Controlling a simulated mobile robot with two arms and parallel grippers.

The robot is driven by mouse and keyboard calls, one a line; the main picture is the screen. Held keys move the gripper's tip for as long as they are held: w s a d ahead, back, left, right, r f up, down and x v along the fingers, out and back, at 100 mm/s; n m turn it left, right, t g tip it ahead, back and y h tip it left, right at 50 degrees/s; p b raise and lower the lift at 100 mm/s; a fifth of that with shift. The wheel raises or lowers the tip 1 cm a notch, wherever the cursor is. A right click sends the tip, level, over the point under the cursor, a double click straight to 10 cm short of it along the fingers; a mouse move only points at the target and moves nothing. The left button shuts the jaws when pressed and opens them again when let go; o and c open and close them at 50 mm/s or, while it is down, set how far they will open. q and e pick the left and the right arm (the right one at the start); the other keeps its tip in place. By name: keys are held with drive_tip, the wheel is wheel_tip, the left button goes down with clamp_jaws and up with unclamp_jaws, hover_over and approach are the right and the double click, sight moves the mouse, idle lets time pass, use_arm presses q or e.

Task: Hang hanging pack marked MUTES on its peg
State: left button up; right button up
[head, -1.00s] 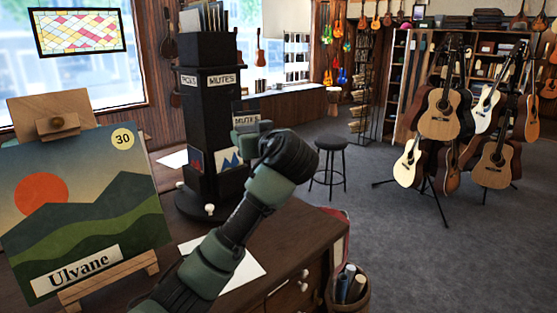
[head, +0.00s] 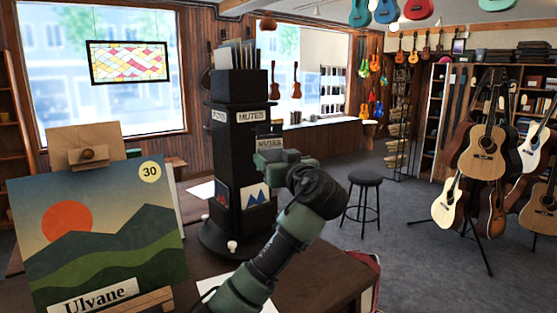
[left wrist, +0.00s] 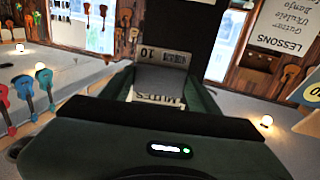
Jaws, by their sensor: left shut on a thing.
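The hanging pack marked MUTES (head: 269,144) is a small dark pack with a pale label, held upright at the right side of the black display tower (head: 237,148). My left gripper (head: 278,158) is shut on it from below. In the left wrist view, the pack (left wrist: 160,80) shows grey between the fingers (left wrist: 160,100), its lettering upside down. A MUTES sign (head: 251,116) is on the tower above the pack, and a PICKS sign (head: 219,116) is on the adjacent face. The peg is hidden, and I cannot tell whether the pack touches it. My right gripper is not in view.
The tower stands on a round base on the wooden counter (head: 290,283), with other packs low on it (head: 254,195). A painted Ulvane board (head: 100,230) stands at the left. A black stool (head: 363,185) and guitars on stands are beyond the counter.

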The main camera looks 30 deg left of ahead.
use_arm(q)
drive_tip(key=w+a+f, duration=0.1)
drive_tip(key=w+a, duration=0.1)
drive_tip(key=a, duration=0.4)
drive_tip(key=shift+w+a+f+b, duration=0.15)
drive_tip(key=shift+w+b, duration=0.1)
drive_tip(key=shift+b, duration=0.05)
idle(0.5)
idle(0.5)
drive_tip(key=o, duration=1.7)
